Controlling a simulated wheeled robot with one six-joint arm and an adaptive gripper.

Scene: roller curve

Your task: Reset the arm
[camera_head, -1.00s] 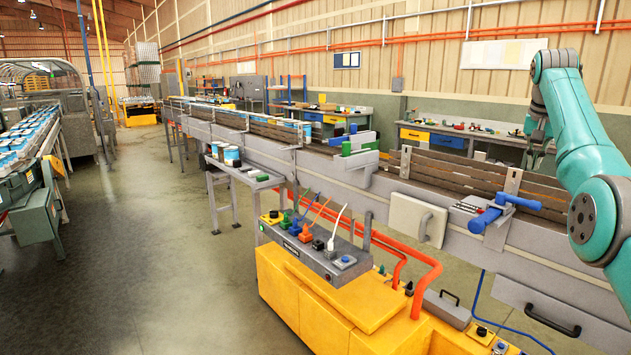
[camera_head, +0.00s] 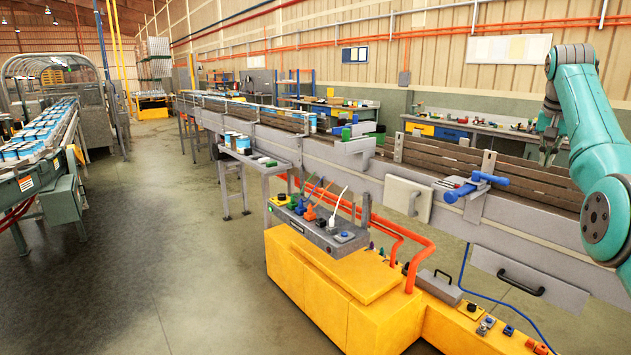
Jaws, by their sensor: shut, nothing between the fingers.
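My teal arm rises at the right edge of the head view, bent at a high elbow. My gripper (camera_head: 546,152) is a small dark shape hanging down beside the arm, partly hidden by its links. It is shut and empty, and appears above the conveyor in the picture, in front of the back workbench. No object is seen in contact with it.
A long roller conveyor (camera_head: 405,202) with brown side boards runs from the right towards the back. A blue clamp (camera_head: 474,185) sits on its near side. A yellow cabinet (camera_head: 305,290) stands in front, under a control panel (camera_head: 318,232). Open floor (camera_head: 160,240) lies to the left.

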